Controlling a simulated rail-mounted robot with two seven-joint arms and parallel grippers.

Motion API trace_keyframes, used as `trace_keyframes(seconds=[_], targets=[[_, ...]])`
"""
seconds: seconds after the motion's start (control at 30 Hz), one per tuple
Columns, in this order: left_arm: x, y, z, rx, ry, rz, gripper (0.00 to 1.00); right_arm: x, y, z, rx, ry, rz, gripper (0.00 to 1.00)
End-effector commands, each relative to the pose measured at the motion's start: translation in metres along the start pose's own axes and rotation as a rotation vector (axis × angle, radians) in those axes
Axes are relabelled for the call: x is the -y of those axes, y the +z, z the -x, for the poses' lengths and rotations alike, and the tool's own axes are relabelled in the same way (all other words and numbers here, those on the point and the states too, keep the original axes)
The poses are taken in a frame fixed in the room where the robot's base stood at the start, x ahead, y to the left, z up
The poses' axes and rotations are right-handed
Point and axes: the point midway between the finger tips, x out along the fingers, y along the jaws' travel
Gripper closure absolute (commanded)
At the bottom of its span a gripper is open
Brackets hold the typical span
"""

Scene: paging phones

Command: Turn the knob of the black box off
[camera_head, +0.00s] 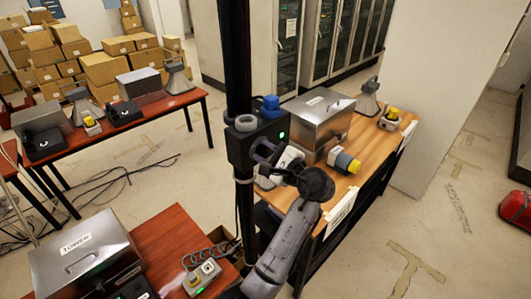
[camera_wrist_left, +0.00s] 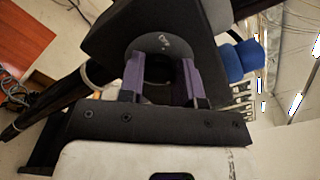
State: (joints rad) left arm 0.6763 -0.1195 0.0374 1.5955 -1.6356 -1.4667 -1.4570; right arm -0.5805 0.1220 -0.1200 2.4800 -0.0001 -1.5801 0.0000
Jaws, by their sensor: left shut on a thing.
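The black box (camera_head: 243,148) is fixed to a dark upright pole, with a lit green light (camera_head: 282,134) on its front. In the left wrist view the box (camera_wrist_left: 112,40) fills the upper middle. My left gripper (camera_head: 263,153) reaches the box front from below right. In the wrist view the purple fingers of my left gripper (camera_wrist_left: 160,72) are shut on the round grey knob (camera_wrist_left: 160,43), one on each side. The head view hides most of the knob behind the gripper. My right gripper is in neither view.
A blue part (camera_head: 270,107) and a grey round part (camera_head: 246,122) sit on top of the box. Behind my left arm, a wooden table (camera_head: 375,152) holds a metal case (camera_head: 318,117) and a yellow-ended device (camera_head: 346,161). A metal case marked TOWER (camera_head: 88,262) stands front left.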

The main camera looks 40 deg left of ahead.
Motion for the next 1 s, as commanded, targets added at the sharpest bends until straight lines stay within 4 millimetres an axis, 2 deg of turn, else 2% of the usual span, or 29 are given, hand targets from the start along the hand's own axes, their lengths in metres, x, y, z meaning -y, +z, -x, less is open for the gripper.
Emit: trace_keyframes(seconds=[0.27, 1.0], targets=[[-0.004, -0.004, 0.0, -0.001, 0.0, 0.177, 0.92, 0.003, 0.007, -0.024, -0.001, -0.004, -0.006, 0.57], [-0.008, -0.005, 0.0, 0.001, 0.0, 0.88, 0.92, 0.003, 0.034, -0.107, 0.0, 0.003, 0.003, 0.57]])
